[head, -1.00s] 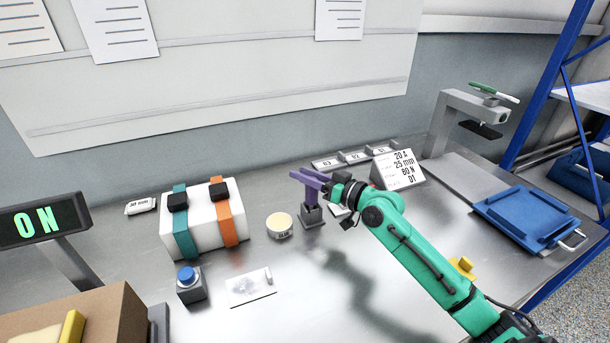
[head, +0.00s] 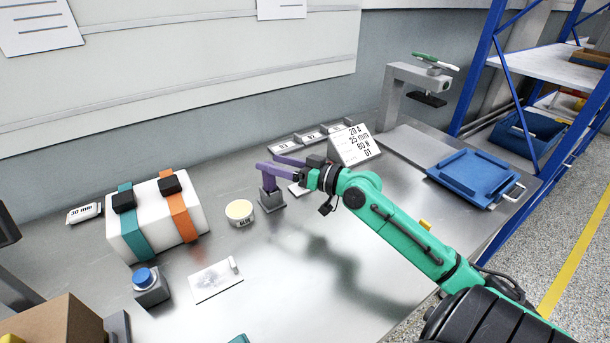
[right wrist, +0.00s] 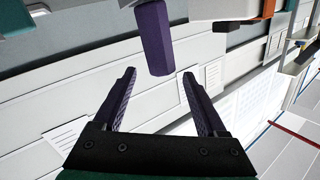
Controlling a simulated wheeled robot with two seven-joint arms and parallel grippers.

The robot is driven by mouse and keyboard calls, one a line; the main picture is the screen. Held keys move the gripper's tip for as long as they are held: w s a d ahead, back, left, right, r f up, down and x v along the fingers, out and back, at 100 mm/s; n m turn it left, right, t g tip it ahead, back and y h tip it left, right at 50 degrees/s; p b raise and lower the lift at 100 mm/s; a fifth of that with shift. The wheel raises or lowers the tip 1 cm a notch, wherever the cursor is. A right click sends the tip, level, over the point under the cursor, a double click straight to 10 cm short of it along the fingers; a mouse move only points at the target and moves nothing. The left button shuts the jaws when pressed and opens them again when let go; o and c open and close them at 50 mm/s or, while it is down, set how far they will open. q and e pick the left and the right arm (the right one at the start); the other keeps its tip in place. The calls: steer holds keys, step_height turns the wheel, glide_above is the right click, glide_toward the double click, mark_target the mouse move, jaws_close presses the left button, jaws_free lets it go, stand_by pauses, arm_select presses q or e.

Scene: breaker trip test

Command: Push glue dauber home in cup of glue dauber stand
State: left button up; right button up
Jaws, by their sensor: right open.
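The glue dauber (head: 269,181) shows as a purple handle standing in the small grey glue dauber stand (head: 272,201). Its lower end is hidden in the cup, so I cannot tell how deep it sits. My right gripper (head: 268,163) is at the top of the handle, its purple fingers reaching left. In the right wrist view the faceted dauber handle (right wrist: 154,38) shows near the tips of the two spread fingers, and the gripper (right wrist: 158,74) is open. I cannot tell whether a finger touches the handle. My left gripper is out of view.
A round glue tub (head: 240,212) stands just left of the stand. Further left are a white strapped box (head: 152,235) and a blue button (head: 144,277). A sign (head: 355,145) stands behind my right arm. A blue tray (head: 475,178) lies to the right.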

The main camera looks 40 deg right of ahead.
steer(key=b+v, duration=0.2)
steer(key=v, duration=0.8)
steer(key=shift+b, duration=0.4)
steer(key=shift+s, duration=0.1)
